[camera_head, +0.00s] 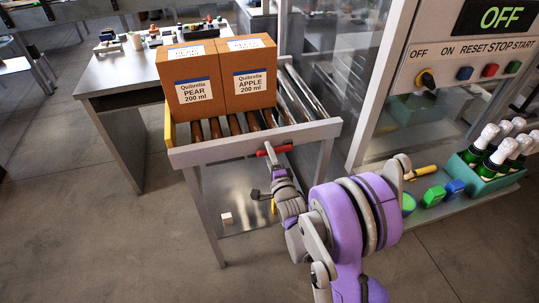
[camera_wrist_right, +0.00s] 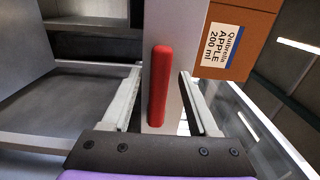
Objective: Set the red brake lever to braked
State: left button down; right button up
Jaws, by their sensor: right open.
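The red brake lever (camera_head: 284,149) sits on the front rail of the roller conveyor (camera_head: 235,146), below the two boxes. In the right wrist view the lever (camera_wrist_right: 158,85) is a red bar in front of the grey rail. My right gripper (camera_head: 270,160) is at the lever, its arm reaching up from the bottom of the head view. In the wrist view the gripper (camera_wrist_right: 160,72) is open, with one finger to each side of the lever and a visible gap on both sides. My left gripper is not in view.
Two brown cartons, PEAR (camera_head: 191,82) and APPLE (camera_head: 247,75), stand on the rollers behind the lever. A control panel (camera_head: 465,50) reading OFF is at the upper right. A teal crate of bottles (camera_head: 490,170) stands at the right. Floor is clear at lower left.

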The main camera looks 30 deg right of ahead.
grip_shut()
dwell(1.4)
